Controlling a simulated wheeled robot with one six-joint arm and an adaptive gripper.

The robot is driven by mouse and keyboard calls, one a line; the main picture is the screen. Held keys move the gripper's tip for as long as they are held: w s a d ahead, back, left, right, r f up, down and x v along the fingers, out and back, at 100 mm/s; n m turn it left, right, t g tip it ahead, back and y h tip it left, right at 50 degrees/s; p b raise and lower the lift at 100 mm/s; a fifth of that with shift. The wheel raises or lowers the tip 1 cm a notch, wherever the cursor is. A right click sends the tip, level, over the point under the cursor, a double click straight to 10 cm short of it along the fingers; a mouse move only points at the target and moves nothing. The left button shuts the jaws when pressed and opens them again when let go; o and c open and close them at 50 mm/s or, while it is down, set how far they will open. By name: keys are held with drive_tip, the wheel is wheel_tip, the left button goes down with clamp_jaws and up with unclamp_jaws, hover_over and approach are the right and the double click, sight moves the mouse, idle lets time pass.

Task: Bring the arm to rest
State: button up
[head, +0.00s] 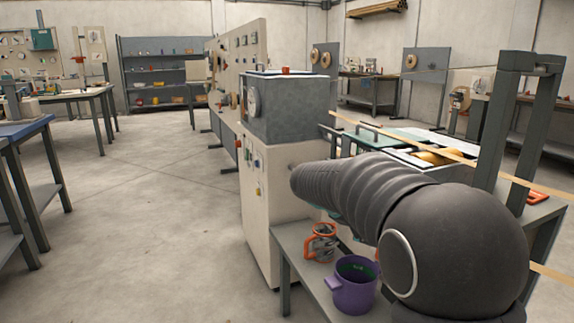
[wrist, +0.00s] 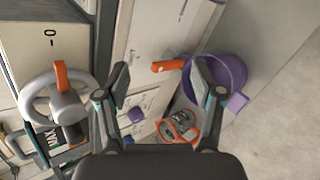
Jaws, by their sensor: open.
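My gripper (wrist: 158,75) is open in the wrist view, its two dark fingers apart with nothing held between them. An orange handle (wrist: 168,66) shows between the fingertips, beyond them; I cannot tell the distance. In the head view my dark grey arm reaches from the lower right towards the middle, and my gripper is hidden behind it.
A purple bucket (head: 353,286) and an orange-handled container (head: 321,243) stand on a low grey shelf (head: 291,238) near my arm. A pale cabinet with a grey box (head: 288,108) stands behind. A handwheel (wrist: 31,105) shows left in the wrist view.

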drive_tip(key=s+a+f+m+t+y, duration=0.1)
drive_tip(key=s+m+y, duration=0.3)
drive_tip(key=s, duration=1.2)
drive_tip(key=s+a+f+m+t+y, duration=0.1)
drive_tip(key=s+a+f+m+y, duration=0.2)
drive_tip(key=s, duration=1.3)
drive_tip(key=shift+a+m+t+y, duration=0.3)
drive_tip(key=shift+a+m+y, duration=0.3)
drive_tip(key=shift+y, duration=0.7)
drive_tip(key=shift+s, duration=0.1)
